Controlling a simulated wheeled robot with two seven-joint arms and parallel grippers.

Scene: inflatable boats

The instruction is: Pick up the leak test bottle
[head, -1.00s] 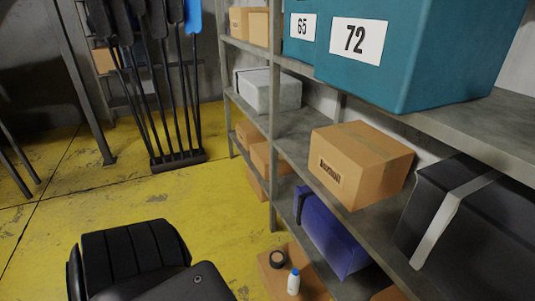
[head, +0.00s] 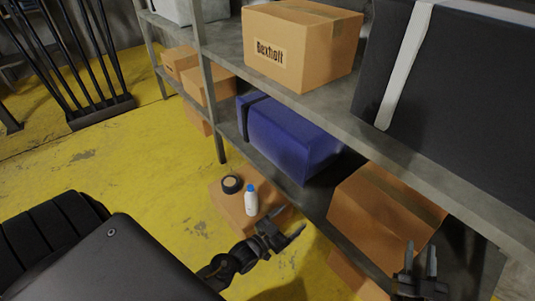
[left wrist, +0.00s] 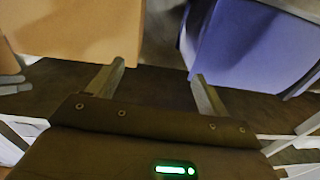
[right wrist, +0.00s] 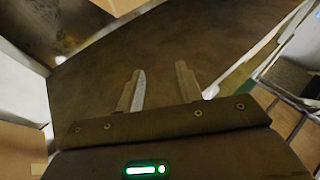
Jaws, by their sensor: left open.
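The leak test bottle (head: 251,203) is small and white with a blue cap. It stands upright on a low cardboard box (head: 228,208) on the floor in the head view. My left gripper (head: 285,229) is open and empty, just right of and below the bottle in the picture, and not around it. In the left wrist view the open fingers (left wrist: 158,82) have nothing between them, and I cannot make out the bottle there. My right gripper (head: 420,258) is open and empty, further right by the shelving. Its parted fingers (right wrist: 160,78) show in the right wrist view.
A black roll of tape (head: 231,184) lies beside the bottle on the same box. Shelving stands close on the right, with a blue case (head: 290,138) and a cardboard box (head: 385,215) low down. Yellow floor (head: 120,165) is open to the left.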

